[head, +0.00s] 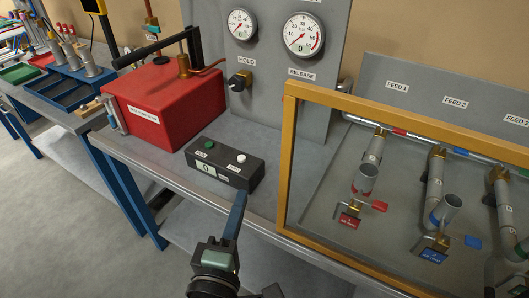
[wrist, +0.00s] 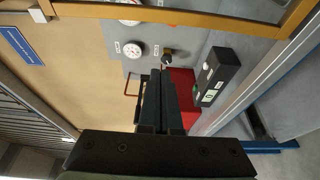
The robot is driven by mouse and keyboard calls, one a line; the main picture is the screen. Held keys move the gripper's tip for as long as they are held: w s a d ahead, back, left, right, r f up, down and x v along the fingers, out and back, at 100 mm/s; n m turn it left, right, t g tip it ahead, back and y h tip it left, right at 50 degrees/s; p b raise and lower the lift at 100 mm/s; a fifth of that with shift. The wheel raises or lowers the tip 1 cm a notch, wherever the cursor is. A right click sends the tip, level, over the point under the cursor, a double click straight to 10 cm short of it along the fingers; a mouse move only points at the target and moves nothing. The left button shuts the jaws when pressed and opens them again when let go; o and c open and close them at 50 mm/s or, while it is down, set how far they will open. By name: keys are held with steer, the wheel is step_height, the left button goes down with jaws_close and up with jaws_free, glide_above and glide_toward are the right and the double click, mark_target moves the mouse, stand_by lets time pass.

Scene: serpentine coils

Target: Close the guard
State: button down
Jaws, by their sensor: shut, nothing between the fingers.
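The guard is a clear pane in an orange-yellow frame (head: 287,160). In the head view it stands at the right of the bench, in front of the feed pipes. Part of its frame also crosses the top of the wrist view (wrist: 185,16). I cannot tell whether it is fully closed. My gripper (head: 239,198) is shut and empty. It is left of the guard's left edge, apart from it in the picture, and overlaps the front of the black button box. The shut fingers also show in the wrist view (wrist: 159,80).
The black button box (head: 225,164) sits on the bench beside a red box (head: 165,103). A grey panel with gauges (head: 304,35) stands behind. Feed pipes (head: 373,150) show through the guard. Bare bench (head: 150,158) lies in front of the red box.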

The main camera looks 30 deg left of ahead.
steer(key=w+d+p, duration=0.1)
steer(key=w+p, duration=0.4)
steer(key=w, duration=0.3)
steer(key=shift+w+d, duration=0.3)
steer(key=shift+w, duration=0.1)
steer(key=shift+d+r, duration=0.1)
